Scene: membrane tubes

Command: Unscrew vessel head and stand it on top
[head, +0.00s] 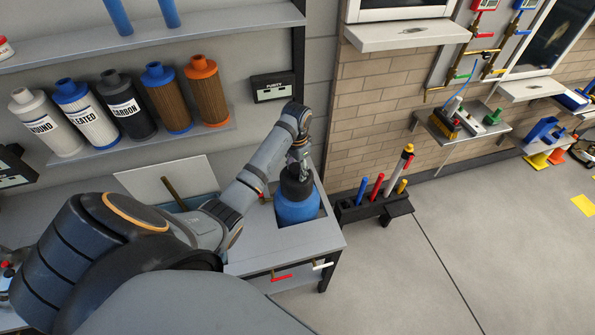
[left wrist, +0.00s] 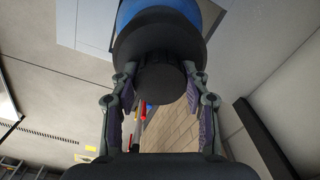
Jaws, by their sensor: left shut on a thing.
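The vessel is a blue body (head: 296,209) with a black vessel head (head: 295,187) on top, standing upright at the right end of the grey bench. My left gripper (head: 298,160) comes down onto the head from above. In the left wrist view the gripper (left wrist: 161,76) has one finger on each side of the head's round black knob (left wrist: 160,84) and is shut on it. The blue body (left wrist: 130,10) shows behind the black head there. The head sits on the body; whether its thread is loose cannot be told.
The grey bench (head: 285,248) has red and white handles (head: 282,277) on its front. A dark rack (head: 372,206) with coloured tubes stands just right of it. Several filter cartridges stand on a wall shelf (head: 140,148) at the back left. Open floor lies to the right.

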